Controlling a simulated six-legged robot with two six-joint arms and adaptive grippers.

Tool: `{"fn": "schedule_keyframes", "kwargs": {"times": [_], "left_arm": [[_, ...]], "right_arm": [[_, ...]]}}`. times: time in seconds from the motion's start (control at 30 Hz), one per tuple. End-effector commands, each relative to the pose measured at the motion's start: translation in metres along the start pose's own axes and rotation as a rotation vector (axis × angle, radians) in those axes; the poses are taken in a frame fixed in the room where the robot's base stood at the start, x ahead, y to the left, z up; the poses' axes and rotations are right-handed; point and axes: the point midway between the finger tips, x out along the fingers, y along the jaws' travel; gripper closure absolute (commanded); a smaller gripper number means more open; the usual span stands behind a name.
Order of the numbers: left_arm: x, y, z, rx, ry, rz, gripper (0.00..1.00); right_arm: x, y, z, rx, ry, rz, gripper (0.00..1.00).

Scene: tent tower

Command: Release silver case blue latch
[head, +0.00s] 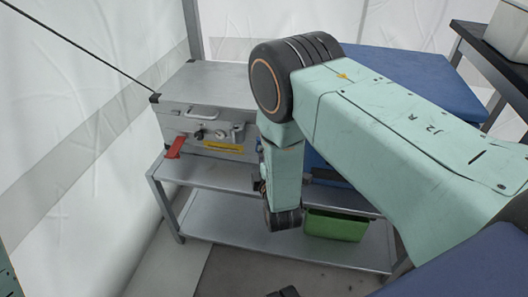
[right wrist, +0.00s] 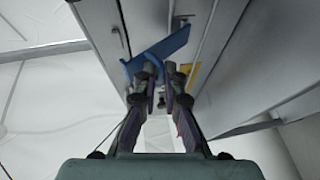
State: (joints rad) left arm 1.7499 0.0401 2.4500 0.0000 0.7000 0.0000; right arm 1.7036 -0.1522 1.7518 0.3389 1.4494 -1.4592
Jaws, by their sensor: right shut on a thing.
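The silver case (head: 205,88) stands on a metal table, its front face towards me with a handle, knobs and a yellow label. A red latch (head: 175,147) sticks out at the left of its front. My right arm covers the right part of the case in the head view. In the right wrist view the blue latch (right wrist: 157,54) lies slanted across the case front (right wrist: 148,22). My right gripper (right wrist: 162,76) is at the latch, its fingertips closed in on it; the exact contact is hard to see. My left gripper is not in view.
The metal table (head: 205,175) has a lower shelf with a green bin (head: 335,225). A large blue case (head: 425,80) stands to the right, partly behind my arm. White tent walls (head: 60,120) close in on the left. A dark table stands at the far right.

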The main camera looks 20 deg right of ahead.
Motion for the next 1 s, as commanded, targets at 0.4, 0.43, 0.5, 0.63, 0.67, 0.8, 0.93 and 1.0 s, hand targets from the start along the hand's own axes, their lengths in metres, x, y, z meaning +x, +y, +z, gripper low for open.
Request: {"fn": "schedule_keyframes", "kwargs": {"times": [0.4,0.43,0.5,0.63,0.67,0.8,0.93,1.0], "left_arm": [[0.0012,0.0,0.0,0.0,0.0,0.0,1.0],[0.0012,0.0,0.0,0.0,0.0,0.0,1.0],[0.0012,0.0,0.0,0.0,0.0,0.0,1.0],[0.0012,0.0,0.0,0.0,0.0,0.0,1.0],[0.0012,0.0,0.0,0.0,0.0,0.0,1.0],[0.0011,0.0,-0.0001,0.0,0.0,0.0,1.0],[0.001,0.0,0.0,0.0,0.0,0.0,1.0],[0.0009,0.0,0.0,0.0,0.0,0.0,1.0]], "right_arm": [[-0.002,-0.0129,0.0006,0.001,0.0,-0.031,1.0],[-0.0019,-0.0129,0.0006,0.001,0.0,-0.031,1.0],[-0.0019,-0.0129,0.0007,0.001,0.0,-0.031,0.91],[-0.0016,-0.0127,0.001,0.001,-0.001,-0.031,0.84],[-0.0014,-0.0124,0.001,0.001,-0.001,-0.03,0.84],[-0.0004,-0.0107,0.0012,0.001,-0.002,-0.027,0.84],[0.0001,-0.0098,0.0013,0.002,-0.003,-0.025,0.84],[0.0003,-0.0095,0.0014,0.002,-0.004,-0.024,0.84]]}}
